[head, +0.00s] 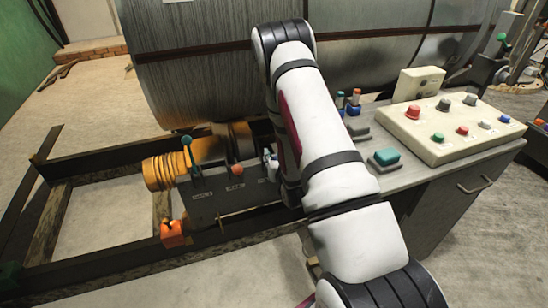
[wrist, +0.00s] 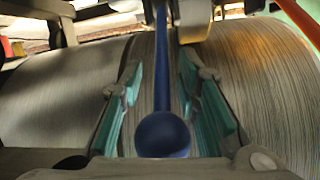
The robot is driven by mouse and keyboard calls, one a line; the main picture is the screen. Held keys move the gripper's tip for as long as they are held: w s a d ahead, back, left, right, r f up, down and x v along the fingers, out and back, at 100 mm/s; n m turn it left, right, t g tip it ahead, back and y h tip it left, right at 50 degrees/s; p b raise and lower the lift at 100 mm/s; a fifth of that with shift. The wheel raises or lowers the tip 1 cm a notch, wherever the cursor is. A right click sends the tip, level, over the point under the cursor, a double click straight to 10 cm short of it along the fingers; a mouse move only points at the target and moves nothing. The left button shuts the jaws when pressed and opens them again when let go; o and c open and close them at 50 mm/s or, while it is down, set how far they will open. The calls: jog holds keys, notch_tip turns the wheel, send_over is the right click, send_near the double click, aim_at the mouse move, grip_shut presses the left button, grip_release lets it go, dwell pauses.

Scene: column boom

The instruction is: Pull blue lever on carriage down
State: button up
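The blue lever (wrist: 163,133) shows in the wrist view as a dark blue ball with a blue rod running up the picture from it. My gripper (wrist: 160,75) has its two teal-padded fingers apart, one on each side of the rod, with gaps visible on both sides. The ball lies low between the fingers, close to the camera.
A teal-knobbed lever (head: 188,155) and an orange block (head: 172,234) are on the carriage's left side. A large metal drum (head: 200,70) stands close behind. A control desk (head: 450,135) with coloured buttons is right of my arm. Dark rails (head: 90,160) run along the floor.

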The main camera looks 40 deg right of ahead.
jog(key=v, duration=0.7)
jog(key=shift+s, duration=0.25)
jog(key=shift+a+r, duration=0.1)
jog(key=shift+p+v, duration=0.75)
jog(key=shift+v, duration=0.95)
jog(key=s+a+f, duration=0.3)
jog(key=s+f, duration=0.1)
jog(key=f, duration=0.2)
jog(key=shift+s, duration=0.3)
jog(key=shift+a+f, duration=0.1)
jog(key=shift+f, duration=0.05)
